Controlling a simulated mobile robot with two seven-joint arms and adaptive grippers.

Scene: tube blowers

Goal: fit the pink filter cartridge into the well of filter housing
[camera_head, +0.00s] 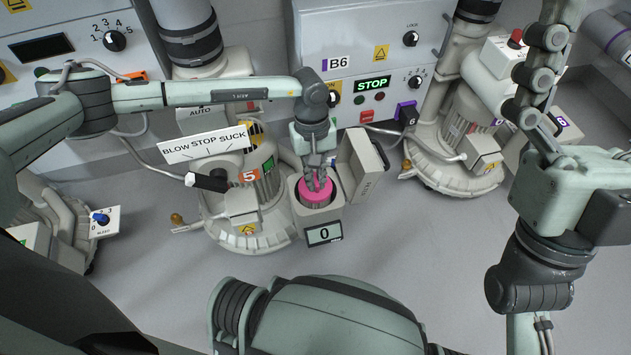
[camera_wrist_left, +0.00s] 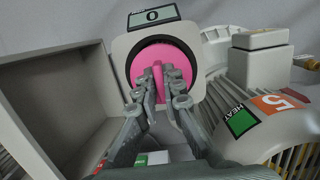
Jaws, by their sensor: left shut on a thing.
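My left gripper (camera_head: 319,183) reaches down from above and is shut on the cartridge's raised middle grip. The fingers hide part of the top, and I cannot tell how deep the cartridge sits. My right gripper (camera_head: 545,72) is at the upper right, away from the housing, seen from the side.
The housing's open lid (camera_head: 361,165) stands just right of the well, and a display reading 0 (camera_head: 324,234) is at its front. The blower with the 5 label (camera_head: 249,176) stands close on the left. Another blower (camera_head: 455,165) is at the right. The floor in front is clear.

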